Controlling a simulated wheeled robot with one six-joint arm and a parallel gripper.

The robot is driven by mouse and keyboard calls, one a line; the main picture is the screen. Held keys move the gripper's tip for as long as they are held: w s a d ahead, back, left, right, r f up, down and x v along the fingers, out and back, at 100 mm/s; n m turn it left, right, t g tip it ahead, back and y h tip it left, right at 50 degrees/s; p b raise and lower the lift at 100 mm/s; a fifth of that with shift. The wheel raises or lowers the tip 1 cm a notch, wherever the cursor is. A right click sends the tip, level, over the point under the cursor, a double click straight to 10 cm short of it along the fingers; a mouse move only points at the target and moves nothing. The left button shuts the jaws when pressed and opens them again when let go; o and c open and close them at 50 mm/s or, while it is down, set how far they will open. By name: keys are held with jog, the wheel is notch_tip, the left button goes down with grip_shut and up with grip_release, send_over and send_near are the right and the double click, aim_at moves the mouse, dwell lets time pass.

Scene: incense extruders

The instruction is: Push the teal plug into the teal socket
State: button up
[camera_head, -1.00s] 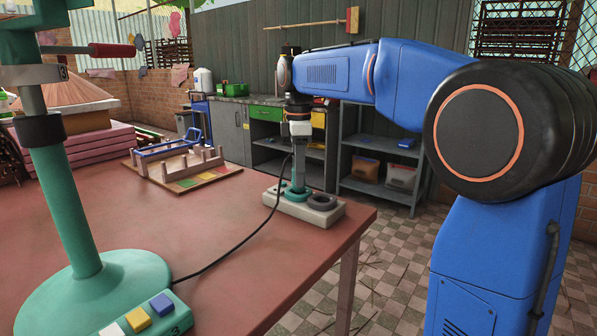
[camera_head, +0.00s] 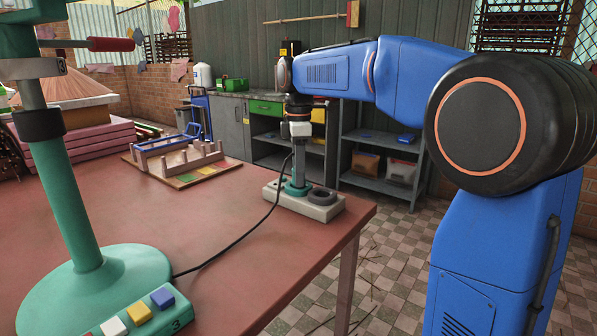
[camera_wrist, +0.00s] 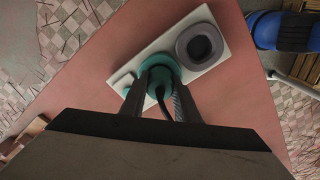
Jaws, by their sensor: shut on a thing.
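The socket block (camera_head: 325,210) is a pale plate near the right corner of the red table. It bears a teal ring socket (camera_head: 290,190) on the left and a dark grey ring socket (camera_head: 322,196) on the right. My gripper (camera_head: 298,178) points straight down over the teal socket, its fingers shut on the teal plug. In the wrist view, my fingers (camera_wrist: 160,85) close around the plug with its black cable (camera_wrist: 162,103), and teal (camera_wrist: 160,62) shows around the fingertips. The plug is mostly hidden, so how deep it sits cannot be told.
A green machine stand (camera_head: 100,285) with a panel of coloured buttons (camera_head: 140,315) fills the left front. The black cable runs from it across the table. A wooden peg rack (camera_head: 180,162) stands behind. The table's right edge is close to the block.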

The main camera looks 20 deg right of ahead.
jog(key=shift+f, duration=0.1)
jog(key=o, duration=1.2)
notch_tip(320, 180, up, 17)
jog(key=s+d+f+m+t, duration=0.1)
jog(key=s+f+m, duration=0.4)
jog(key=s+f, duration=0.6)
jog(key=s+d+f+m+t, duration=0.2)
jog(key=s+f+m, duration=0.3)
jog(key=s+f, duration=0.6)
jog(key=s+d+f+m+t, duration=0.1)
jog(key=s+d+f+m, duration=0.3)
jog(key=s+f, duration=0.7)
jog(key=shift+s+f+m+t, duration=0.2)
jog(key=shift+f+m+t, duration=0.25)
jog(key=shift+m, duration=0.65)
